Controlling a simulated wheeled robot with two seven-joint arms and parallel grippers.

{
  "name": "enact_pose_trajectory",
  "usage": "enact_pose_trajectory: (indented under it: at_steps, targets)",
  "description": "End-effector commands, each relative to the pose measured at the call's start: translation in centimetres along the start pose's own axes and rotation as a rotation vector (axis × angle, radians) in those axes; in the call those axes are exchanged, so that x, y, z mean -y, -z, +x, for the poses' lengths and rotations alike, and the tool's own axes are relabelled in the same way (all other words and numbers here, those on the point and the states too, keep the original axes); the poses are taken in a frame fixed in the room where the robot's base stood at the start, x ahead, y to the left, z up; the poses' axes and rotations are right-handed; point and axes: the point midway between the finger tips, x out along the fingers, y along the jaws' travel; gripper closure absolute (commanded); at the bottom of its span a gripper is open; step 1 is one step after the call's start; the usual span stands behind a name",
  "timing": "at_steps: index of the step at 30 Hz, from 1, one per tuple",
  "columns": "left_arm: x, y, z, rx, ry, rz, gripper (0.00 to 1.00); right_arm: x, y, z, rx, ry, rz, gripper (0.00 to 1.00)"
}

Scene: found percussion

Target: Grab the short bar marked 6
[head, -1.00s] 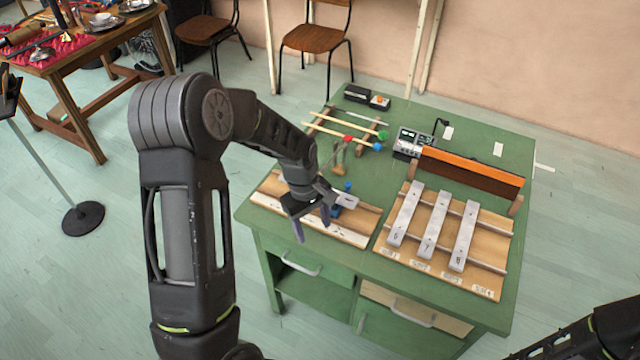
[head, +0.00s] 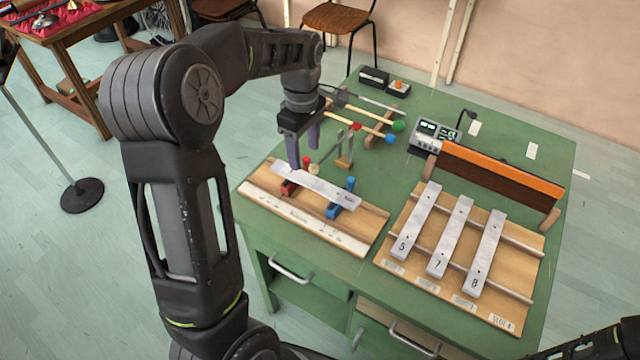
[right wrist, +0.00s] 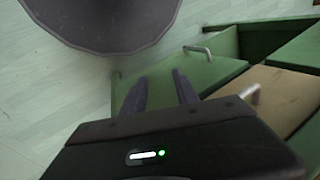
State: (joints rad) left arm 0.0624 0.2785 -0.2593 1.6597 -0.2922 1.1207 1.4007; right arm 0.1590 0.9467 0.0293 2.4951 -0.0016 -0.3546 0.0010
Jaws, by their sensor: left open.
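A short grey metal bar (head: 314,185) lies across a red clamp (head: 288,187) and a blue clamp (head: 341,197) on the left wooden board (head: 302,222). I cannot read a number on it. Three more bars lie on the right board: the bar marked 5 (head: 415,220), the bar marked 7 (head: 450,236) and the bar marked 8 (head: 484,253). My left gripper (head: 304,158) is open and empty, just above and behind the left end of the short bar. My right gripper (right wrist: 159,75) is open and empty in the right wrist view, near the cabinet front.
Mallets (head: 360,128) rest behind the left board, with a small wooden stand (head: 344,160) in front of them. An electronic box (head: 436,136) and an orange-topped wooden piece (head: 500,172) stand behind the right board. A cabinet handle (head: 290,270) sticks out at the front.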

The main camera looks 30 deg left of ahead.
Motion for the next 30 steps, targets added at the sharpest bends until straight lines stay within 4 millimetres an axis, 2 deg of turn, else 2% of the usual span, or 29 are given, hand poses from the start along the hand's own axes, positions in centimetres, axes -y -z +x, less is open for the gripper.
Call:
enact_pose_trajectory:
  at_steps: [8, 16, 26, 30]
  targets:
    - [0.0, 0.0, -0.1, 0.000, 0.000, 0.000, 0.42, 0.1, 0.0, -0.1, 0.000, 0.000, 0.000, 0.64]
    - [0.0, 0.0, 2.3, 0.000, 0.002, 0.001, 0.42, 0.1, 0.0, -0.3, 0.000, 0.000, 0.000, 0.64]
    - [0.0, 0.0, 2.6, 0.000, 0.000, 0.001, 0.42, 0.1, 0.0, -0.3, 0.000, 0.000, 0.000, 0.64]
    - [0.0, 0.1, 3.6, 0.000, 0.003, 0.000, 0.42, 0.3, 0.0, -0.7, 0.000, 0.000, 0.000, 0.64]
